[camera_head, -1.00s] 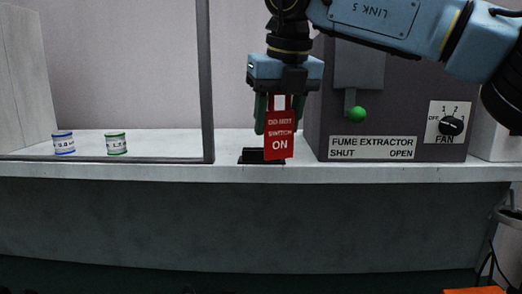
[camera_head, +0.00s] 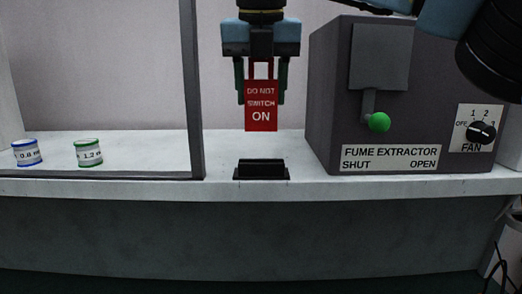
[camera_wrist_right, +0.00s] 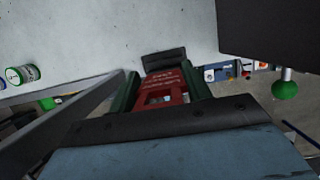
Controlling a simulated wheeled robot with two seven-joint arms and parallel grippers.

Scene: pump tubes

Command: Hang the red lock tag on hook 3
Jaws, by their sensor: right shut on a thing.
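The red lock tag (camera_head: 261,104) reads "DO NOT SWITCH ON" and hangs upright from my right gripper (camera_head: 262,92). The gripper's green fingers are shut on the tag's upper part, above the bench. The tag is clear of a small black holder (camera_head: 261,169) on the bench top, which stands below it. In the right wrist view the tag (camera_wrist_right: 163,86) lies between the fingers, with the black holder (camera_wrist_right: 164,58) beyond it. No numbered hook shows in these frames. My left gripper is not in view.
A grey fume extractor (camera_head: 330,100) with a green-knobbed lever (camera_head: 378,122) and a fan dial (camera_head: 481,132) stands right of the tag. A grey frame post (camera_head: 191,90) stands left. Two labelled spools, blue-rimmed (camera_head: 27,152) and green-rimmed (camera_head: 88,153), sit on the bench (camera_head: 140,150).

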